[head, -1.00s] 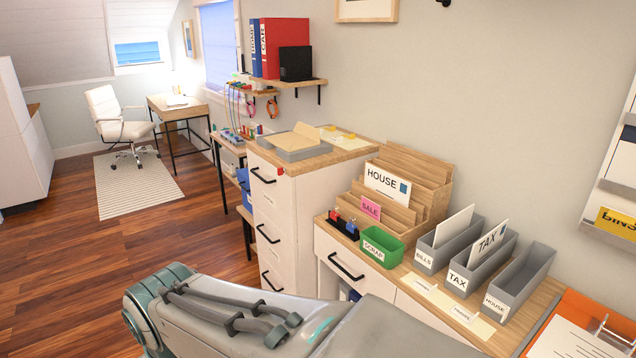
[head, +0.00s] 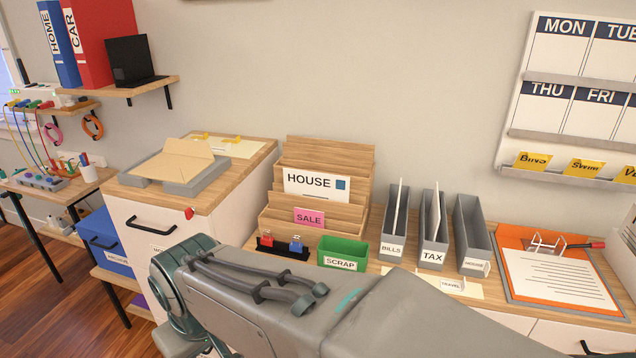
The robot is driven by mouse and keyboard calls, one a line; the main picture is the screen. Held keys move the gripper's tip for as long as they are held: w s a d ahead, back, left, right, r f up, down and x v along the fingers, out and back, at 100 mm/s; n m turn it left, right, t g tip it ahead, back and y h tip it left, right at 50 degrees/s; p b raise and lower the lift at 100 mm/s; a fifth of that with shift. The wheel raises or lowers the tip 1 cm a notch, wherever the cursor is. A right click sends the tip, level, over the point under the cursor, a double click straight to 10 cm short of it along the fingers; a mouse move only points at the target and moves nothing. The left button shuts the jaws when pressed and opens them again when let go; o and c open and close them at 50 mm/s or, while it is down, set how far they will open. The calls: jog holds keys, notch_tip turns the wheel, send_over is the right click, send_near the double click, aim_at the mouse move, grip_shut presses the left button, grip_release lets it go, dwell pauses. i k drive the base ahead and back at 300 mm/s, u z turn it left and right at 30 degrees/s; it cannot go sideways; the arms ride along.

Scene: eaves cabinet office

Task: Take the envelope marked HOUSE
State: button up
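The white envelope marked HOUSE (head: 312,184) stands upright in a slot of the wooden tiered sorter (head: 325,154), with a blue square at its right end. A pink SALE card (head: 309,217) stands in a lower slot in front of it. A grey holder labelled HOUSE (head: 474,240) stands to the right and looks empty. My arm crosses the bottom of the head view, in front of the sorter. My gripper is not visible.
A green SCRAP bin (head: 343,252) and red and blue stamps stand before the sorter. The BILLS (head: 395,225) and TAX (head: 433,230) holders each hold an upright envelope. An orange clipboard (head: 556,268) lies at right. A grey tray with an open envelope (head: 178,163) is at left.

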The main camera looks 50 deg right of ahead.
aim_at(299, 182)
jog(key=z, duration=0.75)
jog(key=i, duration=0.65)
jog(key=z, duration=0.7)
jog(key=i, duration=0.5)
jog(key=u, duration=0.05)
